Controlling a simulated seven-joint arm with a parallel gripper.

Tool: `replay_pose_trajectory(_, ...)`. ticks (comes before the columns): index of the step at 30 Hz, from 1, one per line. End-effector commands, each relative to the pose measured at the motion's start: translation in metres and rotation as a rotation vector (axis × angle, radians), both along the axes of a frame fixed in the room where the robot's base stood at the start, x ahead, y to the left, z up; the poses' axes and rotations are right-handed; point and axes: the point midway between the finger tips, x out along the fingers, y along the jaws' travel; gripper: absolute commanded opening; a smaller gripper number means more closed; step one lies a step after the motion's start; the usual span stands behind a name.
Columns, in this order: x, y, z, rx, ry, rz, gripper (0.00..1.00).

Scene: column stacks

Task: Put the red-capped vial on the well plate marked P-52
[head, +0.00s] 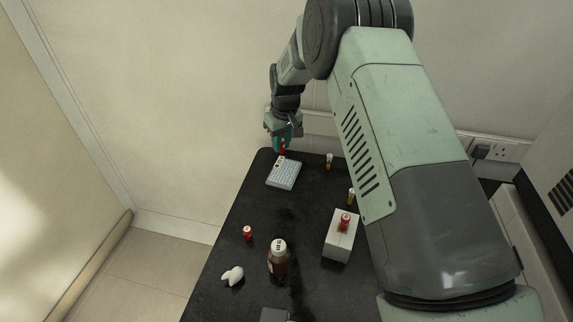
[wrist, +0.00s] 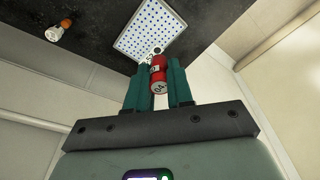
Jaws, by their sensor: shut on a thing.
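My gripper (wrist: 158,72) is shut on the red-capped vial (wrist: 158,76), which sits between its two green fingers. In the head view my gripper (head: 281,143) is at the far end of the black table, with the vial's red (head: 282,150) just below the fingers. The white well plate (head: 284,174) lies flat just in front of the vial. In the wrist view the plate (wrist: 151,29) shows blue wells, beyond the fingertips.
Orange-capped vials (head: 329,161) (head: 351,197) stand right of the plate. A white block (head: 339,244) carries another red-capped item (head: 345,222). A red item (head: 247,233), a brown bottle (head: 278,264) and a white lump (head: 232,276) stand nearer. The table's middle is clear.

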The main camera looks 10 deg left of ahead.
Motion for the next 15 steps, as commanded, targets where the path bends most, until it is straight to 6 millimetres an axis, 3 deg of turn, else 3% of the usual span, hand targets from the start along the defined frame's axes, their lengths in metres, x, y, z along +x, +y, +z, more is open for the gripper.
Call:
replay_pose_trajectory(6, 0.000, -0.002, -0.042, -0.003, 0.003, -0.002, 0.00)
replay_pose_trajectory(15, 0.000, -0.002, -0.070, -0.003, 0.003, -0.002, 0.00)
